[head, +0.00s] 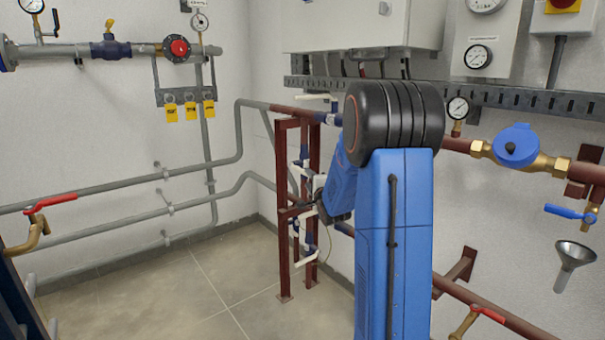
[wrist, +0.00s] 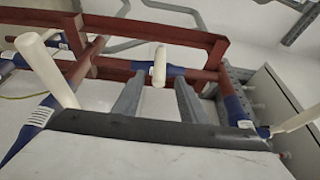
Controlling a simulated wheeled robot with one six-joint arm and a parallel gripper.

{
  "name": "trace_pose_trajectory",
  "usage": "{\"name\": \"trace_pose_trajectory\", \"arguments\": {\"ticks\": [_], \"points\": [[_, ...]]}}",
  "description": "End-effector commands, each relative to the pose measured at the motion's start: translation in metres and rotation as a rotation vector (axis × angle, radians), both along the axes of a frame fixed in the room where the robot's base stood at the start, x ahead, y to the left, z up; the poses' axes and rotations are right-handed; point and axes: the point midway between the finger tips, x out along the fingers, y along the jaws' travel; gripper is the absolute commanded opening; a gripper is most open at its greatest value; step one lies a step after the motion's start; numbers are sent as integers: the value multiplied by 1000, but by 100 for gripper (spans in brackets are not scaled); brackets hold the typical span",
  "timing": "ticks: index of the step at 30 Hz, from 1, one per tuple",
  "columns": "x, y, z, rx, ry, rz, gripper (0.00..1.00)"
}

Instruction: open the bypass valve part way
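In the wrist view, a white valve handle (wrist: 159,62) on a blue valve body (wrist: 174,71) stands on a red-brown pipe. My gripper (wrist: 160,88) is open, its two grey fingers reaching toward this handle. The handle shows between the fingertips; I cannot tell how deep it lies between them, and no contact is visible. Other white handles show at the left (wrist: 46,68) and right (wrist: 297,122). No label tells which is the bypass valve. In the head view, my gripper (head: 318,192) is small and partly hidden by my blue arm, beside the stand.
A red-brown stand (head: 283,215) carries the white-handled valves by the corner. Red-brown beams (wrist: 150,33) cross behind the handle in the wrist view. A grey cabinet (head: 365,25) hangs above. Grey pipes (head: 100,187) run along the left wall. The tiled floor (head: 180,300) is clear.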

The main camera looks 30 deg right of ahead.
Motion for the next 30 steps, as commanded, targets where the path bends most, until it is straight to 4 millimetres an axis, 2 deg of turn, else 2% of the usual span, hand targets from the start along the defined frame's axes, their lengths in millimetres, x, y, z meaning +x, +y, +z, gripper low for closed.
{"name": "trace_pose_trajectory", "arguments": {"ticks": [9,15,21,30], "points": [[54,-17,-1,0,2,1,38],[80,-25,-1,0,1,1,38],[92,-30,-1,1,2,0,38],[93,-30,0,0,1,0,38]]}}
